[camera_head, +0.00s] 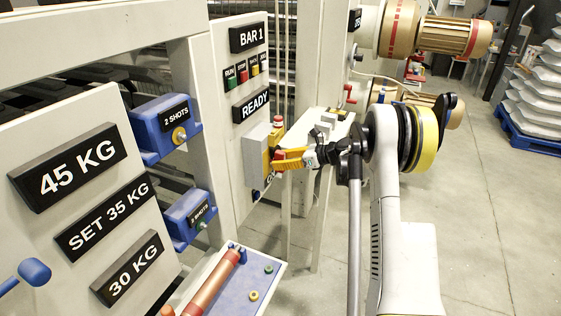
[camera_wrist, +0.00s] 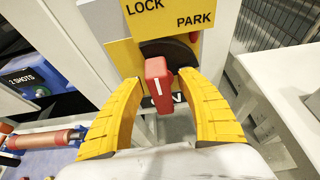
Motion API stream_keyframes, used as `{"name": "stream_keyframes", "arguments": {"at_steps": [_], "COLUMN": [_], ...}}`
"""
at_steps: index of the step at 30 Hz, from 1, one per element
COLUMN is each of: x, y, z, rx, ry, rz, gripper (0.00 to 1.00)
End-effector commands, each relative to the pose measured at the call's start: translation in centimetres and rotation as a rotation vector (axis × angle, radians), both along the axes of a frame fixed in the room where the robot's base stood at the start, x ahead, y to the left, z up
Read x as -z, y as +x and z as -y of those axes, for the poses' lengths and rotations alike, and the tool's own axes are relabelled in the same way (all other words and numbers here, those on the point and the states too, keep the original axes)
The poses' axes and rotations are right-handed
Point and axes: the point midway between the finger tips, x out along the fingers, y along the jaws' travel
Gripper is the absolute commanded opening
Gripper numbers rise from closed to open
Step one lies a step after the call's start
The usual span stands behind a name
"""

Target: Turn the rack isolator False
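The rack isolator is a red handle (camera_wrist: 158,84) with a white line on its face, in front of a dark round disc (camera_wrist: 172,50) on a yellow plate (camera_wrist: 122,56). The plate above reads LOCK and PARK. In the wrist view the handle stands near upright, tilted slightly. My gripper (camera_wrist: 161,78) has its two yellow fingers on either side of the handle, with some space showing between. Whether a fingertip touches it cannot be told. In the head view my gripper (camera_head: 285,159) is at the isolator's yellow plate (camera_head: 273,140) and partly hides the red handle (camera_head: 279,155).
A grey box (camera_head: 256,155) sits left of the isolator, below the BAR 1 panel (camera_head: 247,38) with its coloured buttons. A pale ledge (camera_head: 322,128) runs close behind my gripper. Blue 2 SHOTS boxes (camera_head: 151,140) stick out at left. Open floor (camera_head: 480,220) lies at right.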

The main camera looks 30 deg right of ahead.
Motion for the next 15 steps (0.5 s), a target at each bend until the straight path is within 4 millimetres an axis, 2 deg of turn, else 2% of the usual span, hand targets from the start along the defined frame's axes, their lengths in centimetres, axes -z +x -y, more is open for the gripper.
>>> {"name": "stream_keyframes", "arguments": {"at_steps": [1, 4, 15], "x": [-0.01, -0.01, 0.00], "y": [-0.01, -0.02, -0.02], "z": [0.01, 0.02, -0.03], "rx": [0.000, 0.000, -0.001], "ry": [0.000, 0.000, -0.009], "rz": [0.000, 0.000, 0.007], "gripper": [0.32, 0.01, 0.00]}}
